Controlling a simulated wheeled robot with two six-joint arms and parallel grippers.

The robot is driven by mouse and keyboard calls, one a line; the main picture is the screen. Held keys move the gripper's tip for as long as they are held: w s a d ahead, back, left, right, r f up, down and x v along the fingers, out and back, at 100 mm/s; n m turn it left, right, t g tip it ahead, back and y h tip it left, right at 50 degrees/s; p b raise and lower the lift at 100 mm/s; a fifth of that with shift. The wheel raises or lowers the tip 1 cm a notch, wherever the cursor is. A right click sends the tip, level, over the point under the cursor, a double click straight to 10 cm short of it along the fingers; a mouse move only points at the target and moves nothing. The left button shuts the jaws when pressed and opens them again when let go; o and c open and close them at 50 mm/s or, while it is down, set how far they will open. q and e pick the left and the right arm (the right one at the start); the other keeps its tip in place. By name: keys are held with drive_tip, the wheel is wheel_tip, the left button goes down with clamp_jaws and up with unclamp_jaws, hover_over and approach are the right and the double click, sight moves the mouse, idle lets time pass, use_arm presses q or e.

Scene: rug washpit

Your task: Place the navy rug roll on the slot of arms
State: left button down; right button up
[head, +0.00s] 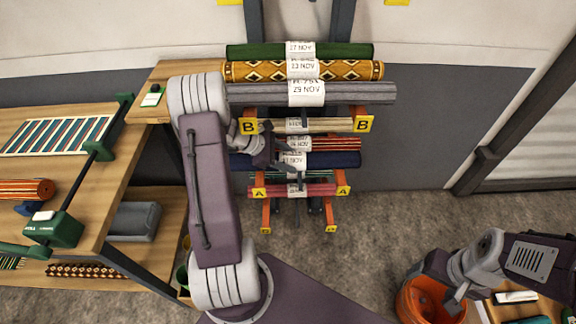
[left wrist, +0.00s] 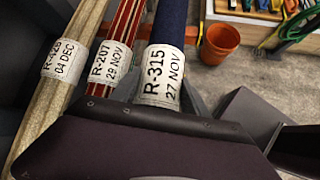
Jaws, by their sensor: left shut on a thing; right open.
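The navy rug roll (head: 338,160) lies level across the rack, with a white tag. In the left wrist view the navy roll (left wrist: 172,28) has a tag reading R-315, 27 NOV. My left gripper (head: 285,152) is shut on it near the tag; its fingertips are largely hidden. The rack has yellow plates on its arms: the upper pair marked B (head: 363,124), the lower pair marked A (head: 343,190). I cannot tell whether the navy roll touches any arm. My right gripper (head: 443,284) is open and empty over an orange bucket (head: 415,303).
A red striped roll (head: 345,144) and a cream roll (head: 335,125) lie beside the navy one. Grey, yellow patterned and green rolls (head: 350,50) sit higher, a pink roll (head: 318,190) lower. A wooden bench (head: 100,190) stands left.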

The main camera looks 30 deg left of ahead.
use_arm(q)
wheel_tip(320, 180, down, 3)
drive_tip(key=shift+s+f+b, duration=0.1)
drive_tip(key=shift+b, duration=0.2)
drive_tip(key=shift+f, duration=0.15)
drive_tip(key=shift+f, duration=0.1)
drive_tip(key=c, duration=0.6)
unclamp_jaws()
drive_tip(key=shift+o, duration=0.2)
